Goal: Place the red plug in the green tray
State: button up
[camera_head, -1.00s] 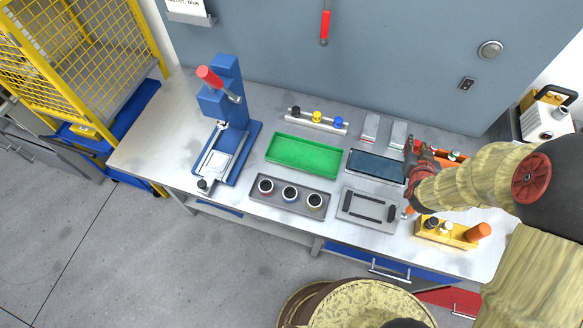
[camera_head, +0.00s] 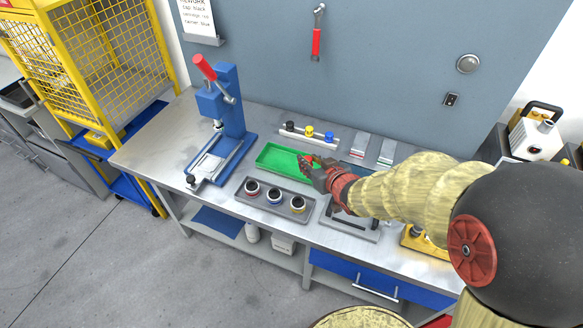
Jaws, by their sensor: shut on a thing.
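The green tray (camera_head: 278,158) lies empty-looking on the bench, its right end hidden behind my gripper. My gripper (camera_head: 305,165) is over the right end of the tray, reaching in from the right. It is shut on a small red piece, the red plug (camera_head: 303,161), which shows at the fingertips. The plug is small and partly covered by the fingers, and I cannot tell its exact height above the tray.
A blue press (camera_head: 224,120) with a red handle stands left of the tray. A grey holder (camera_head: 270,207) with three cups is in front. A rail (camera_head: 309,138) with black, yellow and blue knobs is behind. A grey fixture (camera_head: 350,224) lies below my arm.

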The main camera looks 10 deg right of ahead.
jog(key=b+x, duration=0.1)
jog(key=x, duration=0.4)
jog(key=f+b+x, duration=0.1)
jog(key=b+x, duration=0.1)
jog(key=x, duration=0.3)
jog(key=d+b+x, duration=0.1)
jog(key=x, duration=0.4)
jog(key=shift+d+f, duration=0.1)
jog(key=shift+f, duration=0.25)
jog(key=shift+w+f+b, duration=0.2)
jog(key=shift+f+b, duration=0.4)
jog(key=shift+f, duration=0.35)
jog(key=shift+w+f+b, duration=0.2)
jog(key=shift+f+b, duration=0.4)
jog(key=shift+f, duration=0.4)
jog(key=shift+f, duration=0.15)
jog(key=o, duration=0.9)
